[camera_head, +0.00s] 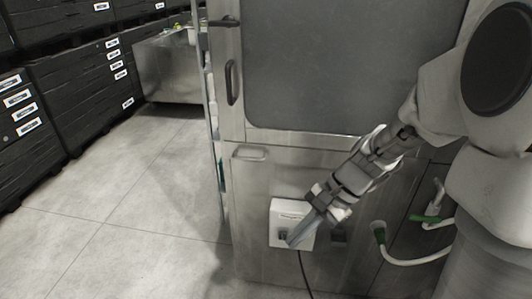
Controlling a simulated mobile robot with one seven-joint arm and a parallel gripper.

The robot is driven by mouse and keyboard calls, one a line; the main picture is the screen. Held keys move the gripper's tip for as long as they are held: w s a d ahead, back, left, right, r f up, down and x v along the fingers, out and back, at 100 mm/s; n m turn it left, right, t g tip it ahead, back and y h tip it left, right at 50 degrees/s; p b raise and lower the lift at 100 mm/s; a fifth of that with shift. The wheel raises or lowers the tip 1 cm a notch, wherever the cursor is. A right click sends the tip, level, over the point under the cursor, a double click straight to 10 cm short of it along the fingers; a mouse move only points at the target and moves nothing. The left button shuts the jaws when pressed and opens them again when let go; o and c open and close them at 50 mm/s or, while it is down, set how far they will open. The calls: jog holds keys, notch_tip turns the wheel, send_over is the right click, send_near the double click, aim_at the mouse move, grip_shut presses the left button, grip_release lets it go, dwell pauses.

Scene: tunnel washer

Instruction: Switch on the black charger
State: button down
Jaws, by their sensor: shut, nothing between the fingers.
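A white socket box (288,211) is mounted low on the metal front of the washer. A small dark part, perhaps the black charger (282,237), sits at the lower middle of its face. A thin black cable (303,270) hangs down below the box to the floor. My gripper (291,242) is shut and empty, angled down to the left with its fingertips in front of the box's lower part, by the dark part. I cannot tell if the tips touch it. The fingers cover the right lower part of the box, and no switch can be made out.
The metal cabinet (262,182) has a large grey panel (340,60) and handles (232,80) above. Pale hoses with green ends (379,233) stick out at the right, near my arm. Black crates (75,90) and a metal bin (168,70) stand behind. Floor at left is clear.

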jog(key=w+d+f+m+t+y+b, duration=0.1)
jog(key=w+d+f+m+t+b, duration=0.1)
jog(key=f+m+t, duration=0.4)
jog(key=w+d+f+m+t+y+b, duration=0.1)
jog(key=w+f+m+t+b, duration=0.3)
jog(key=f+m, duration=1.3)
jog(key=w+d+f+m+t+y+b, duration=0.1)
jog(key=w+d+f+m+t+b, duration=0.3)
jog(key=f+m, duration=0.8)
jog(key=shift+w+f+t+y, duration=0.4)
jog(key=shift+w+f+t, duration=0.7)
jog(key=shift+f+t, duration=0.7)
jog(key=b, duration=0.3)
send_near(283, 236)
jog(key=w+a+r, duration=0.1)
jog(key=w+a, duration=0.4)
jog(key=shift+d+r, duration=0.25)
